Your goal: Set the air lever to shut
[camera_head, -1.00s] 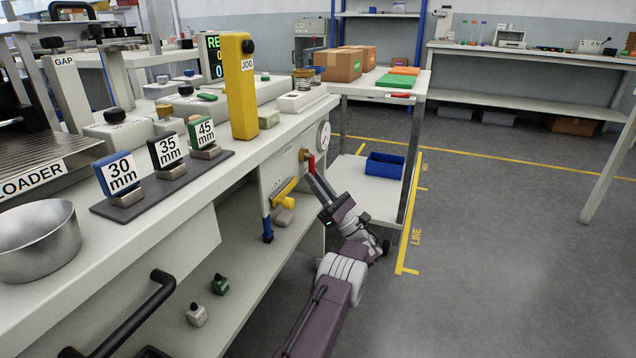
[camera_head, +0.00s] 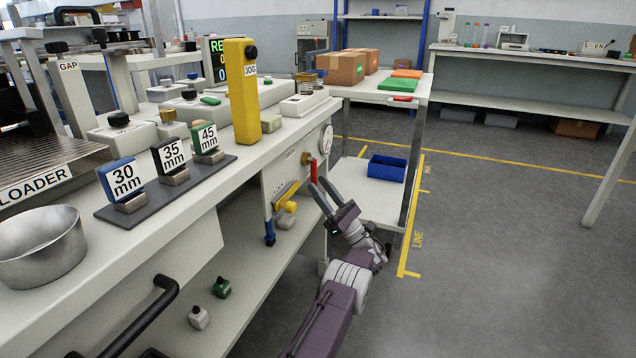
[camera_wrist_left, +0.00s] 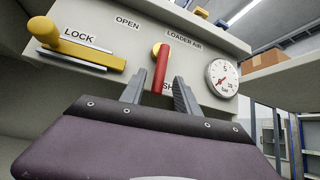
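The red air lever (camera_head: 313,172) is on the front panel of the bench, below the tabletop near its right end. In the left wrist view the lever (camera_wrist_left: 161,68) hangs nearly straight down from its brass pivot. Its lower end is over a label (camera_wrist_left: 168,87) that begins "SH"; the rest is hidden. The OPEN label (camera_wrist_left: 127,22) is up and to the left. My left gripper (camera_head: 317,184) is open and empty, its fingertips apart and just short of the panel. In the wrist view its fingers (camera_wrist_left: 158,79) flank the lever's lower end, apparently without touching it. My right gripper is not in view.
A yellow LOCK handle (camera_wrist_left: 80,50) is left of the lever, and a round gauge (camera_wrist_left: 222,77) is to the right. A cart (camera_head: 372,205) with a blue bin (camera_head: 386,168) stands beyond. The floor (camera_head: 500,240) to the right is clear.

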